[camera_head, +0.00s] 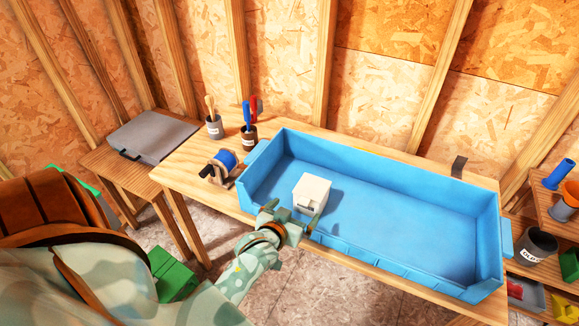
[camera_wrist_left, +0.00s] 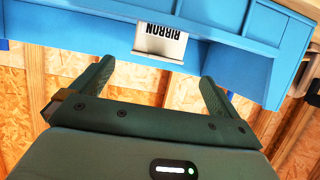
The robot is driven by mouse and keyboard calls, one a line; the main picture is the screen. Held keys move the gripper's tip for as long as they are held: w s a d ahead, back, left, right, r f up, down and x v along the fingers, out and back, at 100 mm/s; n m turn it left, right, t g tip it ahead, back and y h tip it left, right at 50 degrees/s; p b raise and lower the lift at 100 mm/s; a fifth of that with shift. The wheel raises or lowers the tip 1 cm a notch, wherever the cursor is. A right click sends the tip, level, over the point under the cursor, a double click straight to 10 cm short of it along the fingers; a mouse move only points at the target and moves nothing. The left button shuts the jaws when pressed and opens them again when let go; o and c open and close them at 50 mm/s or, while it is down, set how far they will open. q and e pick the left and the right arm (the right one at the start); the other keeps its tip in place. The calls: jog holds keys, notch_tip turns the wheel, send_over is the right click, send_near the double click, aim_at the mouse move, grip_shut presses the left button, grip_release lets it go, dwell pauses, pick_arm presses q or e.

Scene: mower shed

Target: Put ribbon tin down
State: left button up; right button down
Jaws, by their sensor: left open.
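The ribbon tin (camera_head: 312,190) is a white box standing inside the blue crate (camera_head: 400,168), near its left end and front wall. In the left wrist view the tin (camera_wrist_left: 162,40) shows its label "RIBBON", beyond the fingers. My left gripper (camera_head: 292,214) is at the crate's front wall, just in front of the tin. In the wrist view its two fingers (camera_wrist_left: 158,76) are spread wide with nothing between them, apart from the tin. My right gripper is not in view.
The crate covers most of the wooden bench (camera_head: 190,160). A blue reel (camera_head: 222,163) and two tool pots (camera_head: 248,136) stand left of it. A grey case (camera_head: 150,135) lies on a side table. The crate's middle and right are empty. A shelf (camera_head: 545,210) stands at right.

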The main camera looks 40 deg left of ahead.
pick_arm(q)
jog(key=s+d+f+m+g+h, duration=0.2)
jog(key=s+d+f+g, duration=0.15)
jog(key=s+f, duration=0.7)
jog(key=s+d+f+m+g+h, duration=0.1)
jog(key=s+d+f+m+g, duration=0.15)
jog(key=s+d+f, duration=0.75)
jog(key=s+a+f+m+g, duration=0.1)
jog(key=s+a+f+g, duration=0.2)
jog(key=s+f, duration=0.4)
jog(key=s+a+f+m+g, duration=0.1)
jog(key=s+a+f+g, duration=0.2)
jog(key=s+f, duration=0.4)
jog(key=s, duration=0.6)
jog(key=shift+s+a, duration=0.2)
jog(key=shift+r, duration=0.1)
